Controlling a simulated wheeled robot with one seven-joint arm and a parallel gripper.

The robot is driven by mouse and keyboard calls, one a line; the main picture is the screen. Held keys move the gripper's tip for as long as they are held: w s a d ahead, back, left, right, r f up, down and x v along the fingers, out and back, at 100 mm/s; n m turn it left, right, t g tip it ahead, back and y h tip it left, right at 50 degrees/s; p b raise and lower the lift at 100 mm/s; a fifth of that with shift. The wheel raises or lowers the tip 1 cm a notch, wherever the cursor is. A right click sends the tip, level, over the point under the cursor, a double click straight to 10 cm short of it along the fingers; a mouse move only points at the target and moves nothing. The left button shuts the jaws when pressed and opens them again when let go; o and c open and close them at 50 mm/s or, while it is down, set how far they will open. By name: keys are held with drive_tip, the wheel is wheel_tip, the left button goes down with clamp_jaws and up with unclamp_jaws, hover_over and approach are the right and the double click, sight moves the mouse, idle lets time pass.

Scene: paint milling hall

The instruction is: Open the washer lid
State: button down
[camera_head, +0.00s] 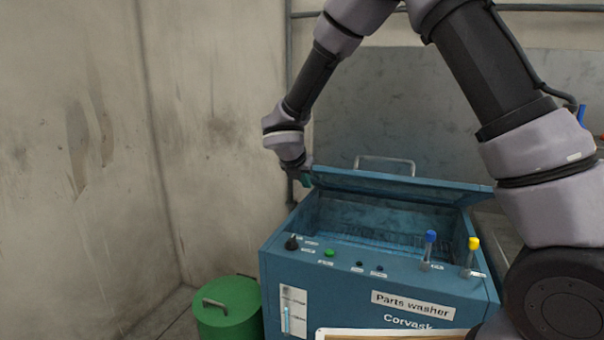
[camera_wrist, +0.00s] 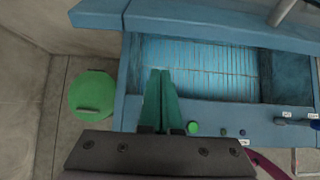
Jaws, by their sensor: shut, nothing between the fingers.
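The blue parts washer (camera_head: 345,300) stands at the middle of the head view. Its lid (camera_head: 400,184) is raised at an angle, with a metal handle (camera_head: 385,160) on its upper side. The basin below is uncovered and shows a wire rack (camera_wrist: 200,68). My gripper (camera_head: 306,178) is at the lid's left front corner; whether it touches the lid is unclear. In the wrist view its green fingers (camera_wrist: 161,74) are together and empty, over the washer's front left edge. The lid (camera_wrist: 200,18) crosses the top of that view.
A green drum (camera_head: 228,305) with a handle stands on the floor left of the washer. Blue-capped (camera_head: 430,237) and yellow-capped (camera_head: 473,244) valves rise from the front panel, beside a green button (camera_head: 329,253) and a black knob (camera_head: 292,243). Walls stand close at left and behind.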

drive_tip(key=shift+w+d+r, duration=0.2)
drive_tip(key=shift+w+r, duration=0.05)
drive_tip(key=shift+w, duration=0.35)
drive_tip(key=shift+w+d+r, duration=0.2)
drive_tip(key=shift+w+r, duration=0.1)
drive_tip(key=shift+w, duration=0.25)
drive_tip(key=shift+w+d+r, duration=0.2)
drive_tip(key=shift+w+r, duration=0.05)
drive_tip(key=shift+w, duration=0.35)
drive_tip(key=shift+r, duration=0.1)
